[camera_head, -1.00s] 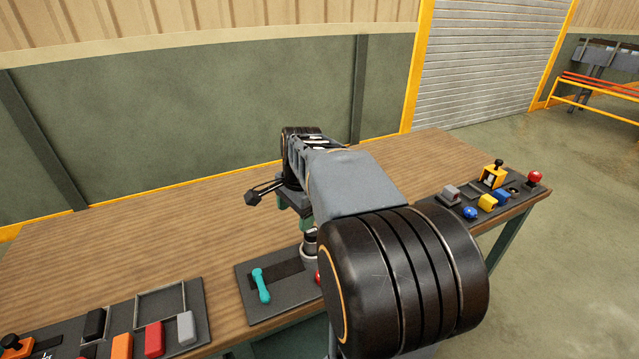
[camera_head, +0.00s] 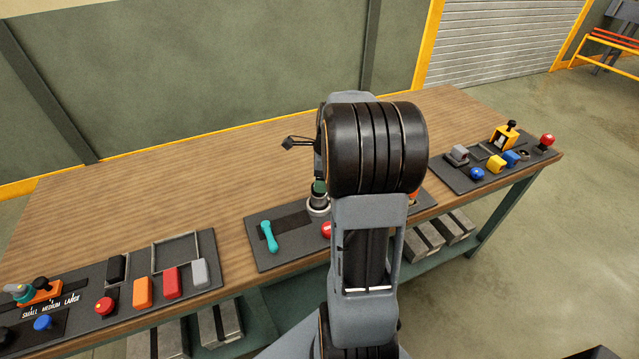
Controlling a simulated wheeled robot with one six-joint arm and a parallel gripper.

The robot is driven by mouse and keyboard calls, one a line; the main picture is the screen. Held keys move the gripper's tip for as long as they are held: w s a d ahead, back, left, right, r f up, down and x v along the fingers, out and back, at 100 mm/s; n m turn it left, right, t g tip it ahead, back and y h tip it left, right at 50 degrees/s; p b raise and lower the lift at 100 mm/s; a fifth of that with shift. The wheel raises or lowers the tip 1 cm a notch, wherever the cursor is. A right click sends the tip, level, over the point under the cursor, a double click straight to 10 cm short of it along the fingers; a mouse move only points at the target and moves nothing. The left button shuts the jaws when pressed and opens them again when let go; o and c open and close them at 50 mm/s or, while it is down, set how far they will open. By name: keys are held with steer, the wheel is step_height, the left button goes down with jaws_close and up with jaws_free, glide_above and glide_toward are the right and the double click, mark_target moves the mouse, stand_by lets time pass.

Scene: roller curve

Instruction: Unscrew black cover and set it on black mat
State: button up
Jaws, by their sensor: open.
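A small pale cylindrical container (camera_head: 317,209) stands on the dark grey middle board, just left of my arm. A dark band at its top looks like the black cover (camera_head: 318,199), but it is mostly hidden. My gripper (camera_head: 319,187) is largely behind my arm. Only a dark green part of it shows, directly over the container's top. It is open; I cannot tell whether its fingers touch or surround the cover. The black mat (camera_head: 287,224) is a flat dark strip on the same board, left of the container, and its visible part is bare.
A red knob (camera_head: 327,230) stands in front of the container. Boards with coloured blocks and knobs lie left (camera_head: 225,284) and right (camera_head: 440,174). The wooden tabletop (camera_head: 180,190) behind is clear.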

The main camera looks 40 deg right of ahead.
steer(key=shift+w+a+f, duration=0.1)
steer(key=shift+a+f, duration=0.05)
steer(key=shift+f, duration=0.7)
steer(key=shift+w+a+f, duration=0.1)
steer(key=shift+f, duration=0.7)
steer(key=shift+c, duration=0.4)
steer(key=c, duration=1)
steer(key=n, duration=0.4)
steer(key=shift+g+p, duration=0.3)
steer(key=shift+p, duration=0.1)
steer(key=shift+c, duration=0.2)
steer(key=n, duration=0.3)
steer(key=shift+s+n, duration=0.1)
steer(key=shift+n, duration=0.2)
